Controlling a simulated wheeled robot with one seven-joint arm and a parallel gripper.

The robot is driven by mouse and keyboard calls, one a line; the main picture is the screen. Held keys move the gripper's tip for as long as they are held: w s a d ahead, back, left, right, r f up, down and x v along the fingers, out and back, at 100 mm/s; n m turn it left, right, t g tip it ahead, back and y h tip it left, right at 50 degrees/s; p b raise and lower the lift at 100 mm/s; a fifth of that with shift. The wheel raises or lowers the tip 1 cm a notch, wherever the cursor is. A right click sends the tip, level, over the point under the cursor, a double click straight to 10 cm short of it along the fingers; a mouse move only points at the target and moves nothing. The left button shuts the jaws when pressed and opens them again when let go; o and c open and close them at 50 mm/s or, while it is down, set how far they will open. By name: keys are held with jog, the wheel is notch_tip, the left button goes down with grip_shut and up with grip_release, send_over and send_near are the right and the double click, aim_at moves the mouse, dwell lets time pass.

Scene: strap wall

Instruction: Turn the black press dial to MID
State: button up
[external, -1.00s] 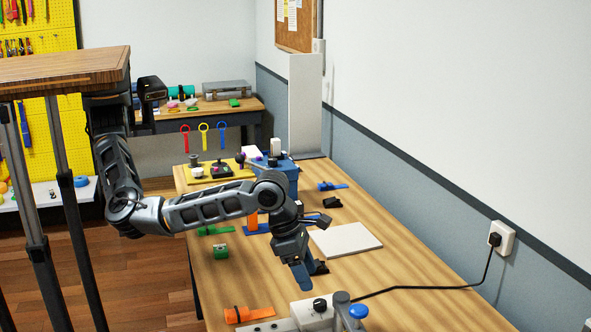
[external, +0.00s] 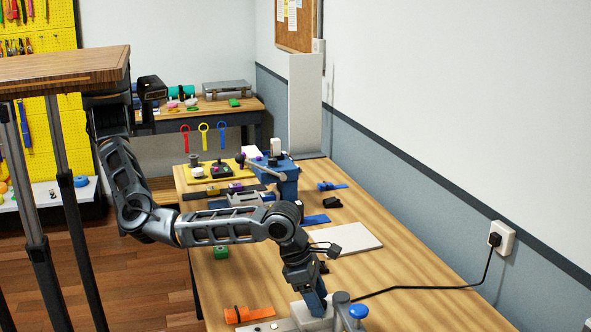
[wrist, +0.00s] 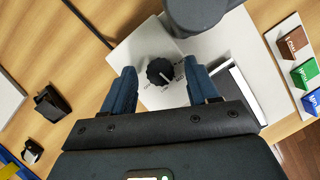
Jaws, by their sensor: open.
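The black press dial (wrist: 160,71) sits on the light panel of the press (wrist: 140,45), with small printed marks around it that are too small to read surely. A pale pointer line shows on the dial, but I cannot tell which mark it meets. My gripper (wrist: 158,88) is open, one blue finger on each side of the dial in the wrist view, with a gap on both sides. I cannot tell its height above the dial. In the external view my gripper (external: 318,306) is over the press (external: 300,320) and hides the dial.
A blue knob (external: 358,311) stands on the press at right, and a black cable (external: 420,287) runs to the wall socket. An orange strap (external: 250,314) lies to the left. A pale board (external: 345,239) lies behind.

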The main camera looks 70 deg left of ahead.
jog(key=shift+c, duration=0.4)
jog(key=c, duration=1)
jog(key=shift+o, duration=0.2)
jog(key=shift+d+n+y, duration=0.1)
jog(key=shift+n+y, duration=0.5)
jog(key=shift+n, duration=1)
jog(key=o, duration=1)
jog(key=shift+o, duration=0.2)
jog(key=v, duration=0.7)
jog(key=shift+s+r, duration=0.25)
jog(key=shift+r, duration=0.05)
